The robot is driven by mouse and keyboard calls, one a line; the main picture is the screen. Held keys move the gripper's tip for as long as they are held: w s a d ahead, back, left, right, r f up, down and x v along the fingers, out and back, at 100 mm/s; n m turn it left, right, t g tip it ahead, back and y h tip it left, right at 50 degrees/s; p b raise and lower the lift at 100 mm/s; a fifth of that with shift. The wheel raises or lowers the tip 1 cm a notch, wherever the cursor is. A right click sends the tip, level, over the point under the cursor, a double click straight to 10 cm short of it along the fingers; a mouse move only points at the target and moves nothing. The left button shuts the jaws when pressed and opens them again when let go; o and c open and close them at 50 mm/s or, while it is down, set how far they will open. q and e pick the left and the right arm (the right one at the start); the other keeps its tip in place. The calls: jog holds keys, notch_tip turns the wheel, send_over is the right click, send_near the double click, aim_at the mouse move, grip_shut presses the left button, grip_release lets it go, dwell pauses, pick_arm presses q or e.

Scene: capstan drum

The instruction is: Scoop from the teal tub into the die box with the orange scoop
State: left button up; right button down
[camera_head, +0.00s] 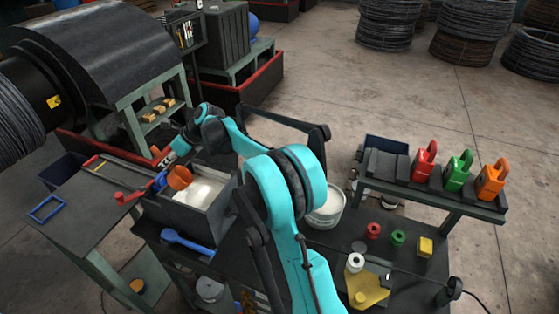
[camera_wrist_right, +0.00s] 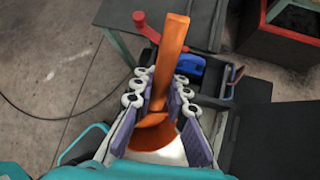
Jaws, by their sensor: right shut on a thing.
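The orange scoop (camera_head: 180,177) is in my right gripper (camera_head: 166,168), above the far left part of a dark grey box. In the right wrist view, the scoop's handle (camera_wrist_right: 173,48) stands up between the purple finger pads of the gripper (camera_wrist_right: 162,112), which is shut on it. The dark grey box (camera_head: 195,222), apparently the die box, holds pale material. A whitish tub (camera_head: 325,219) with pale contents stands right of my arm, partly hidden by it. I see no tub that is clearly teal. My left gripper is out of view.
A blue scoop-like tool (camera_head: 187,242) lies before the grey box. Padlock-shaped red, green and orange pieces sit on the rack behind. A dark drum (camera_head: 95,45) fills the upper left.

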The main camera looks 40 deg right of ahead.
jog(key=g+h+p, duration=0.1)
jog(key=a+h+p, duration=0.1)
jog(key=h, duration=0.1)
jog(key=w+a+g+h+p, duration=0.1)
jog(key=h, duration=0.1)
jog(key=shift+f+n+g+p, duration=0.25)
jog(key=shift+n+g+p, duration=0.05)
jog(key=shift+n, duration=0.1)
jog(key=shift+h, duration=0.7)
jog(key=shift+f, duration=0.1)
